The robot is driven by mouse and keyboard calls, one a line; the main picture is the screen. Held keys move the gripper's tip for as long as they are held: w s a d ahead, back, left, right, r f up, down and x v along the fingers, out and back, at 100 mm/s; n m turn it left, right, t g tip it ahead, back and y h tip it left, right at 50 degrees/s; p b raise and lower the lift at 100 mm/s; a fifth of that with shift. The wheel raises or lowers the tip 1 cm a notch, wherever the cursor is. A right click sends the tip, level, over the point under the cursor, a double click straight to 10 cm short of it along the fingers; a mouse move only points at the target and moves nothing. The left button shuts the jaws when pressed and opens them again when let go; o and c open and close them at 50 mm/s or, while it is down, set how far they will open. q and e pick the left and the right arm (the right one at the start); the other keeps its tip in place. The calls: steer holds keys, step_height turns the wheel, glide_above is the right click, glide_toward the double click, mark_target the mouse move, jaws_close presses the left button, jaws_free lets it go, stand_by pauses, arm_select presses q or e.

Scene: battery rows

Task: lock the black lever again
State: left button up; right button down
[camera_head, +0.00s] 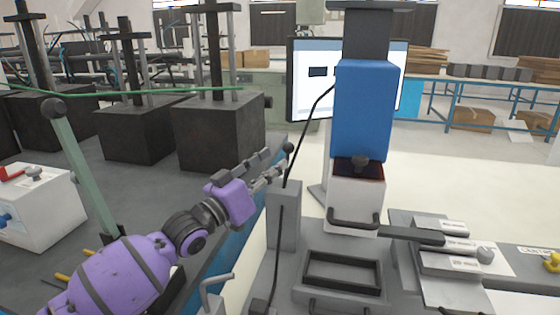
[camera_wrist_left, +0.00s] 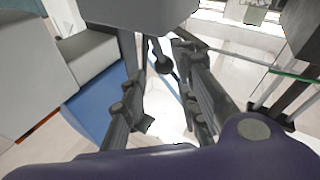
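The lever's lower part is mostly hidden. My right gripper is in neither view.
The blue and white machine (camera_head: 362,110) with a black handle (camera_head: 354,222) stands right of the lever. The grey post (camera_head: 284,212) is close below my fingers. Dark blocks with columns (camera_head: 218,135) stand behind left. A white box (camera_head: 40,210) sits at the left.

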arm_select(q)
steer(key=v, duration=0.8)
steer(key=shift+s, duration=0.2)
steer(key=shift+r, duration=0.1)
